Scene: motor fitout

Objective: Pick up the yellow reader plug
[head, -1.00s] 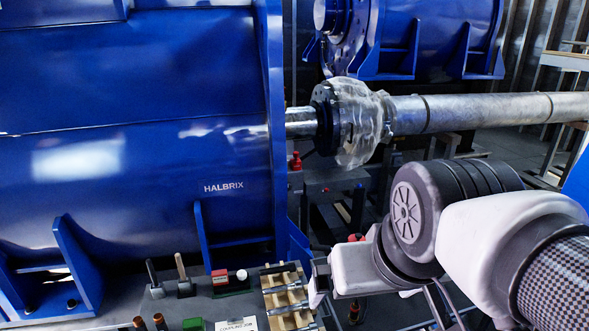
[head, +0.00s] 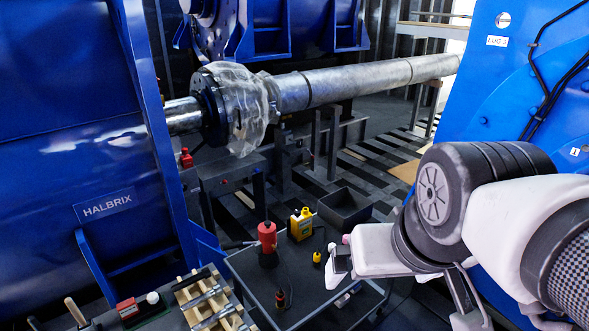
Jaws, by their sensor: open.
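A small yellow plug (head: 316,257) stands on the grey cart top in the head view, with a dark part under it. Behind it and to its left is the larger yellow reader (head: 301,224), with a dark display area. My gripper (head: 336,267) is just to the right of the plug in the picture, empty and open. Its fingers are small here, and I cannot tell its height above the cart or its distance from the plug.
On the cart (head: 248,272) stand a red cylinder (head: 267,238), a dark open bin (head: 345,207) and a small dark-and-orange item (head: 280,299). A wooden rack (head: 205,300) with metal tools is at lower left. Blue machines and a silver shaft (head: 350,80) stand behind.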

